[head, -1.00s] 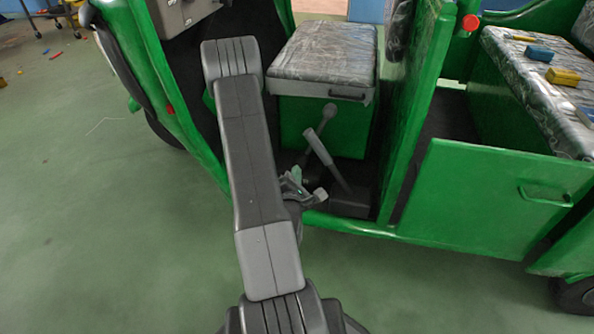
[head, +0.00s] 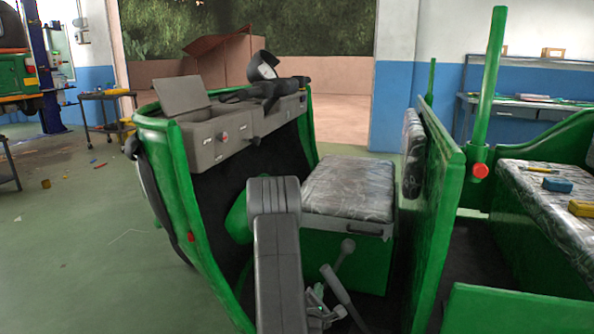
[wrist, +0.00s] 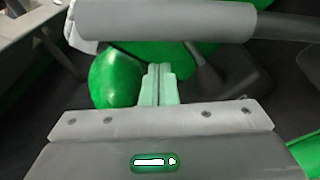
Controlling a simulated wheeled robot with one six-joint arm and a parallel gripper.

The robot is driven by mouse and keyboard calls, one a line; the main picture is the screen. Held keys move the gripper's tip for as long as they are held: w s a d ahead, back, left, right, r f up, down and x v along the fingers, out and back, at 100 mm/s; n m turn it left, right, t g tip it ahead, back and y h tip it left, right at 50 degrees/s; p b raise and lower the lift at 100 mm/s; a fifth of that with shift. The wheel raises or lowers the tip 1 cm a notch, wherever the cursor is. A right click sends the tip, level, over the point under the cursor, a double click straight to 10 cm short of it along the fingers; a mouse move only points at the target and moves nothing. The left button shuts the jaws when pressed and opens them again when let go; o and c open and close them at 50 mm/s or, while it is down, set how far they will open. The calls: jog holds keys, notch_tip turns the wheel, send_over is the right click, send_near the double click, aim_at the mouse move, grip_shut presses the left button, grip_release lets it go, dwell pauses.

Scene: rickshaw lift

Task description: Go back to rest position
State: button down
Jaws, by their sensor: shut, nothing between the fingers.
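My gripper (head: 316,306) is low in the head view, inside the rickshaw's cab near the levers, partly hidden by my grey arm. In the wrist view my gripper (wrist: 159,84) shows pale green fingers closed together, with nothing between them. A grey lever (wrist: 165,20) crosses the top of the wrist view, beyond the fingertips. The green rickshaw (head: 446,210) stands in front of me, with a grey dashboard (head: 215,140) at its front and a plastic-covered driver's seat (head: 350,188).
A grey lever (head: 343,290) rises beside my gripper, close in front of the driver's seat. The rear seat (head: 555,205) carries a blue block (head: 557,185) and a yellow block (head: 582,208). Open green floor (head: 85,250) lies to the left. A workbench (head: 510,108) stands at the back right.

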jog(key=shift+w+a+f+n, duration=0.1)
jog(key=shift+a+f+n, duration=0.2)
jog(key=shift+a+f, duration=0.35)
jog(key=shift+w+a+f+n, duration=0.1)
jog(key=shift+a+f+n, duration=0.25)
jog(key=shift+f, duration=0.45)
